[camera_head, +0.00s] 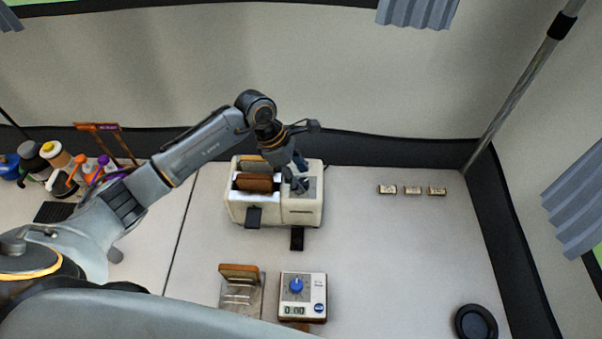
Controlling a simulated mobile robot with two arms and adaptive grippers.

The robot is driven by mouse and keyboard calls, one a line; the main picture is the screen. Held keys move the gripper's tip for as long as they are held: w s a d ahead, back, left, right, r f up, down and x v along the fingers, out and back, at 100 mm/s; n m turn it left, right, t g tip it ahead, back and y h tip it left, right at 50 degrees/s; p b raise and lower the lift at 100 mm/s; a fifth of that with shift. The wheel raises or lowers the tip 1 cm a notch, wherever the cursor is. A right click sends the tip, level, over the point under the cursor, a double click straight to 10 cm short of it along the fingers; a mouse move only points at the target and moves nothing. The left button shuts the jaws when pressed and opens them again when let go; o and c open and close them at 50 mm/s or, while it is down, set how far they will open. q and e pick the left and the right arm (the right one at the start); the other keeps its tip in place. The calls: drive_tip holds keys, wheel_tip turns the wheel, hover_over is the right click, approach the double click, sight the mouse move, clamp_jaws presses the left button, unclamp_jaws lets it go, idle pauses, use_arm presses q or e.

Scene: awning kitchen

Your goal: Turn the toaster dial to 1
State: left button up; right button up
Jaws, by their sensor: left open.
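A cream toaster (236,212) stands on the counter near the middle, with two brown bread slices (254,183) in its slots. Dark levers show on its front side. My left gripper (299,174) is over the toaster's right part, fingers pointing down at its grey top panel (309,187). The fingers are open and no object shows between them. The gripper covers part of that panel, and I cannot make out a dial or its numbers there. My right gripper is not in view.
A white device (317,293) with a blue knob and a display stands in front. A wooden-topped holder (239,274) is left of it. Bottles (55,155) crowd the left. Three small blocks (412,190) and a black round dish (475,322) lie right, with clear counter between.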

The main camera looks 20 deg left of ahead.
use_arm(q)
drive_tip(key=shift+d+f, duration=0.2)
drive_tip(key=shift+f, duration=0.55)
drive_tip(key=shift+c, duration=0.6)
clamp_jaws()
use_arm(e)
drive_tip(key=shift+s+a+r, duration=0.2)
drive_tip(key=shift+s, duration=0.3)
